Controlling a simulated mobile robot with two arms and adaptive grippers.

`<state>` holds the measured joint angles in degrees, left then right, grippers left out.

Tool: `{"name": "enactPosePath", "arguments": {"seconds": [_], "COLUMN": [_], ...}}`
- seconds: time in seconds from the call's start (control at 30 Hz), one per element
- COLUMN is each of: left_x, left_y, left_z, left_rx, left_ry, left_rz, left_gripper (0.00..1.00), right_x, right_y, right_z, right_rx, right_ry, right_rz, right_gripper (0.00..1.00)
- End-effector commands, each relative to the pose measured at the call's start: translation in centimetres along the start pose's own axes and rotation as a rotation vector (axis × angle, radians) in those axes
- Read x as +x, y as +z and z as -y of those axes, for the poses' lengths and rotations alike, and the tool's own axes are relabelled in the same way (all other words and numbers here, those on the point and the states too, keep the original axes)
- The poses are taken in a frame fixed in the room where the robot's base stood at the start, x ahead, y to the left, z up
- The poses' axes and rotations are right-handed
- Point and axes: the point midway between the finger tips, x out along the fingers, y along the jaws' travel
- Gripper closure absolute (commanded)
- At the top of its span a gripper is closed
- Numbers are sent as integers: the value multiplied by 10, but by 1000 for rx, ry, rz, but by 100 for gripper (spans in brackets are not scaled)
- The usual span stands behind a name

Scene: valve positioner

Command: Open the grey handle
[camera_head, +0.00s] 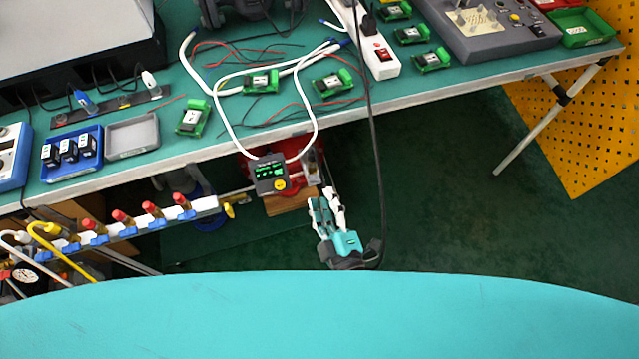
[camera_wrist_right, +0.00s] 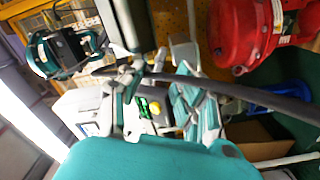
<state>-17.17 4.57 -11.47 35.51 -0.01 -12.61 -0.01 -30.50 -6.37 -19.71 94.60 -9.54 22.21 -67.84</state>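My right gripper (camera_head: 326,194) is below the table's front edge, fingers pointing up and away, just right of and nearer than a grey box with a green display (camera_head: 270,172). In the right wrist view the gripper (camera_wrist_right: 158,75) has its two fingers apart, with a gap between them and nothing clearly held. I cannot pick out a grey handle with certainty. A small pale grey part (camera_head: 311,172) shows at the right of the display box, against red equipment (camera_head: 300,152). My left gripper is not in view.
A green-topped table (camera_head: 450,85) with green boards, wires and a power strip (camera_head: 380,55) runs above. A rail of red-topped fittings (camera_head: 150,210) stands at left. A black cable (camera_head: 372,140) hangs beside my right gripper. The dark floor (camera_head: 450,190) at right is clear.

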Motion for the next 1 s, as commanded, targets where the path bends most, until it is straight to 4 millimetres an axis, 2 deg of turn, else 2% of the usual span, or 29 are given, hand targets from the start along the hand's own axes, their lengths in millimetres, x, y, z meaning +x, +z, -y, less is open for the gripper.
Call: {"name": "enactPosePath", "arguments": {"seconds": [0.1,0.27,0.63,0.87,1.0], "left_x": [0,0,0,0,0], "left_y": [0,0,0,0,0], "left_z": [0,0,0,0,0], "left_rx": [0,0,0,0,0], "left_ry": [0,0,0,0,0], "left_rz": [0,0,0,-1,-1], "left_gripper": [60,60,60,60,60], "right_x": [21,36,41,41,41], "right_y": [0,0,0,0,0], "right_z": [0,0,0,0,0], "right_rx": [0,0,0,0,0], "right_ry": [1,1,-1,-1,-1], "right_rz": [-1,0,0,0,0], "right_gripper": [67,67,67,97,100]}}
